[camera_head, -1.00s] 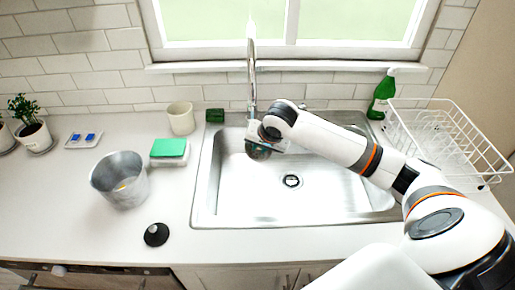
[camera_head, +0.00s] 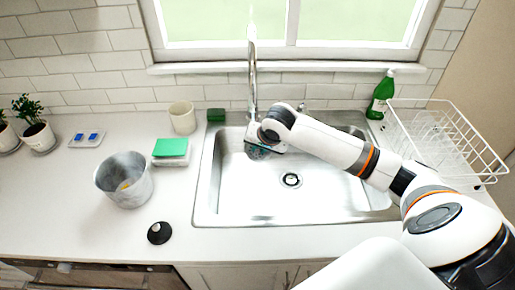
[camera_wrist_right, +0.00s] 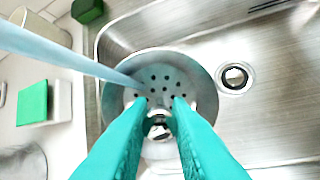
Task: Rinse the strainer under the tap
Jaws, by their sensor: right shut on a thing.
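The strainer (camera_wrist_right: 168,72) is a round grey metal disc with several small holes. In the right wrist view, my right gripper (camera_wrist_right: 160,112) has its teal fingers closed on the knob at its middle. A pale blue stream (camera_wrist_right: 75,55), which looks like running water, comes in from the left and meets the strainer. In the head view, the strainer (camera_head: 258,152) is held over the left part of the sink (camera_head: 235,200), below the tap (camera_head: 252,75), partly hidden by my right gripper (camera_head: 266,143). My left gripper is not in view.
The drain (camera_head: 291,180) is clear, right of the strainer. Left of the sink are a metal bucket (camera_head: 124,180), sponge (camera_head: 171,148), cup (camera_head: 182,117) and black stopper-like piece (camera_head: 159,233). A green bottle (camera_head: 381,95) and wire rack (camera_head: 445,140) stand right.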

